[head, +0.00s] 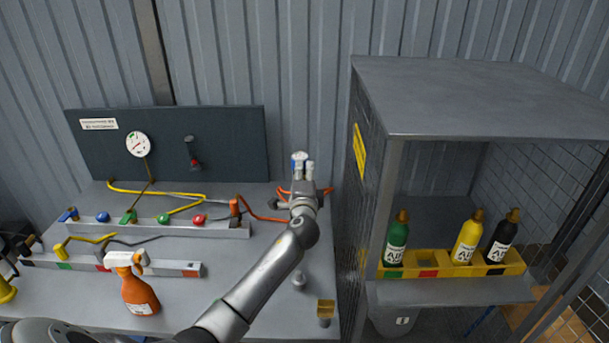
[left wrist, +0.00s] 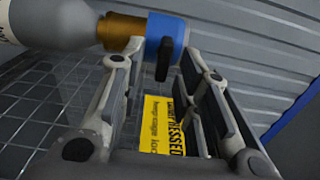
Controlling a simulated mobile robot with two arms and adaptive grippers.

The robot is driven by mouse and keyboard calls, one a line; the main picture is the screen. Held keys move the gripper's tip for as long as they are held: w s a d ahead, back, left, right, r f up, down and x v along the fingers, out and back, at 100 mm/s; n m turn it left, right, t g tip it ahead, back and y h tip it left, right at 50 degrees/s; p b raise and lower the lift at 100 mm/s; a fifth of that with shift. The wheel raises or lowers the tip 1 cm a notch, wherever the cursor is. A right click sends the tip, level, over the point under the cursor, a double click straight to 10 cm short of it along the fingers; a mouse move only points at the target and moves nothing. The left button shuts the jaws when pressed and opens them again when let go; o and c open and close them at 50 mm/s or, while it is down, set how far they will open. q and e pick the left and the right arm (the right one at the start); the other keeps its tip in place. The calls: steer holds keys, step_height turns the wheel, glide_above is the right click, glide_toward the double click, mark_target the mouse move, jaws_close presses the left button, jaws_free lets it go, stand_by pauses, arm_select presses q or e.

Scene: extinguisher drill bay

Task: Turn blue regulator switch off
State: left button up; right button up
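In the left wrist view, a blue regulator (left wrist: 167,36) sits on the brass neck (left wrist: 121,31) of a pale grey bottle (left wrist: 55,22). A small black switch (left wrist: 163,60) sticks out from the regulator toward the gap between my fingers. My left gripper (left wrist: 153,62) is open, its two fingertips apart around the switch area; I cannot tell whether either touches. In the head view the left gripper (head: 303,166) is above the back right of the bench, with a small patch of blue at its tip. The bottle is not clearly visible there. My right gripper is not in view.
A grey cabinet (head: 450,95) stands close right of the gripper, with green, yellow and black bottles in a yellow rack (head: 427,258). A dark panel (head: 230,140) stands behind the bench. An orange spray bottle (head: 140,295), valve rails and hoses occupy the bench's left.

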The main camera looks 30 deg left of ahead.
arm_select(q)
steer(key=v, duration=1.2)
steer(key=shift+s+a+f, duration=0.1)
